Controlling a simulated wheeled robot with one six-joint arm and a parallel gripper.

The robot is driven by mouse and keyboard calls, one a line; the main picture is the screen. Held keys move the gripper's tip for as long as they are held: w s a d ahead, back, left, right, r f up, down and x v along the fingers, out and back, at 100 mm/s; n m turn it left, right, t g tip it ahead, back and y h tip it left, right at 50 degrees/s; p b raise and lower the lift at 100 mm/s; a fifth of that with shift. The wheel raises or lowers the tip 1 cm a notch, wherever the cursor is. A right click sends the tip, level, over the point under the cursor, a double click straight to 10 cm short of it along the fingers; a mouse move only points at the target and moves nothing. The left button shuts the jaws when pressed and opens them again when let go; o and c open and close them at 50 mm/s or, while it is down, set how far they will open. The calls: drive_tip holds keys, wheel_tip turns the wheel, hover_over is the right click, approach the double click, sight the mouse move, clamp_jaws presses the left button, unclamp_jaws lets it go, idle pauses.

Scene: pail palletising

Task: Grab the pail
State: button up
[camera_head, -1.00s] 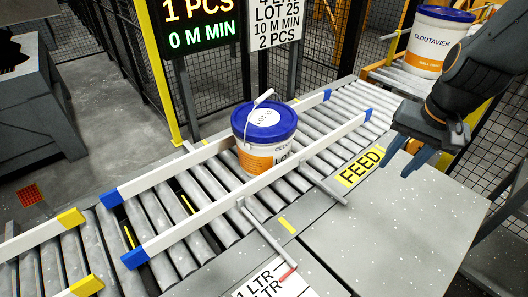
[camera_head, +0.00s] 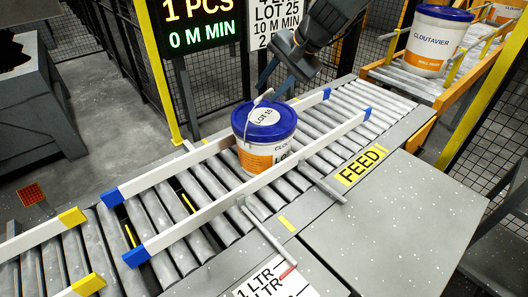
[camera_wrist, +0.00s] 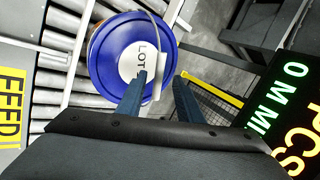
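The pail (camera_head: 264,135) is white and orange with a blue lid and a round white label reading LOT. It stands upright on the roller conveyor between two white guide rails. Its thin white handle arches over the lid.
The white rails (camera_head: 205,225) run close along both sides of the pail. A lit sign (camera_head: 200,22) and a white board stand behind the conveyor. Another pail (camera_head: 436,42) stands on the rollers at upper right. The grey FEED table (camera_head: 400,205) is clear.

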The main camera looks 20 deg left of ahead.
sight(265, 94)
drive_tip(key=shift+p+x, duration=0.7)
drive_tip(key=shift+x, duration=1.3)
drive_tip(key=shift+d+f, duration=0.1)
clamp_jaws()
drive_tip(key=shift+w, duration=0.1)
